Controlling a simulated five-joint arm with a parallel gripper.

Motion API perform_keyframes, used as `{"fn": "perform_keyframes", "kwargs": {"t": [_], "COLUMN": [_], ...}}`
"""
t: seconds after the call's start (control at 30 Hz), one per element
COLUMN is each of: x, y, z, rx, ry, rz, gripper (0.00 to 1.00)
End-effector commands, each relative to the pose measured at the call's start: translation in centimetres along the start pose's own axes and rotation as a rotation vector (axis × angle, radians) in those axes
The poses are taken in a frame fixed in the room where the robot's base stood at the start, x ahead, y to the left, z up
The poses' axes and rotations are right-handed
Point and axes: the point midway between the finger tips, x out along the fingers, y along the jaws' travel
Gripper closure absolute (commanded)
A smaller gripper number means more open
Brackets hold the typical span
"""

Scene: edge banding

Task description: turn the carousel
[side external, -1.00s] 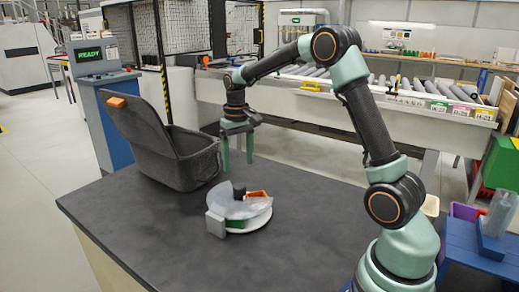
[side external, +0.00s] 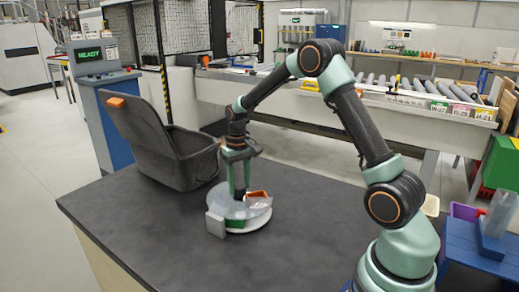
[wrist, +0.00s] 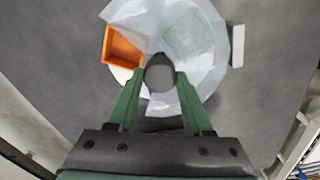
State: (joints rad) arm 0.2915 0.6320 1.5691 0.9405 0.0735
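The carousel (side external: 238,211) is a low round unit on the dark table, with a white base and a clear, faceted cover. An orange bin (wrist: 122,47) shows in an uncovered part of it, and a green part (side external: 236,224) shows at its front. A dark round knob (wrist: 159,78) stands at its centre. My gripper (wrist: 159,73) points down over the carousel, with its green fingers apart on either side of the knob. A narrow gap seems to remain at each side. In the side view my gripper (side external: 239,190) hides most of the knob.
A grey block (side external: 215,223) stands at the carousel's edge; it also shows in the wrist view (wrist: 238,46). A dark open bin with a raised lid (side external: 142,128) stands behind left on the table. The table front and right (side external: 300,220) are clear.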

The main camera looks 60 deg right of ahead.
Motion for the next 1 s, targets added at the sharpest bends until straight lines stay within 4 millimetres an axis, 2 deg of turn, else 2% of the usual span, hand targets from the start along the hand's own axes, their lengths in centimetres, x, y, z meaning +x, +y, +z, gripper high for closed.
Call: {"fn": "perform_keyframes", "kwargs": {"t": [0.03,0.07,0.1,0.57,1.0], "x": [-0.02,-0.02,-0.03,-0.07,-0.10], "y": [0.00,0.00,0.00,0.00,0.00], "z": [0.00,0.00,0.00,-0.01,-0.01], "rx": [0.000,0.000,0.000,0.034,0.218], "ry": [0.000,0.000,0.000,0.000,0.000], "rz": [0.000,0.000,0.000,0.000,0.000], "gripper": [0.88,0.99,1.00,1.00,1.00]}}
